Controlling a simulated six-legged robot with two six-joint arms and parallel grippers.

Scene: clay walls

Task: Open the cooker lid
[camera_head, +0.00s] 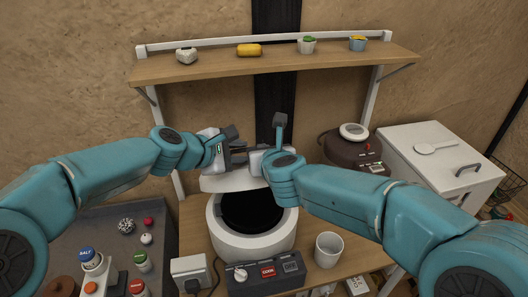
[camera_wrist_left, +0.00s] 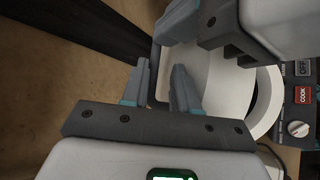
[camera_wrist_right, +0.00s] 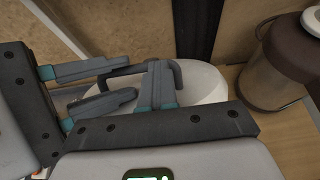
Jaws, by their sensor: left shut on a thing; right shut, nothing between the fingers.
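The cooker (camera_head: 224,240) is a round white pot, and its dark inside shows from above. Its white lid (camera_head: 226,184) is raised and tilted at the back of the pot. The lid also shows in the right wrist view (camera_wrist_right: 205,84), with a dark arched handle (camera_wrist_right: 176,72). My left gripper (camera_head: 240,150) is shut on the lid handle; its fingers (camera_wrist_right: 103,85) reach in from the left. My right gripper (camera_wrist_right: 157,88) is shut and empty, close in front of the handle and lid. Whether it touches them I cannot tell.
A control box (camera_head: 266,273) with a red COOK button stands before the cooker, and a white cup (camera_head: 328,249) to its right. A brown pot (camera_head: 340,150) and a white bin (camera_head: 440,165) are further right. A shelf (camera_head: 280,63) spans above.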

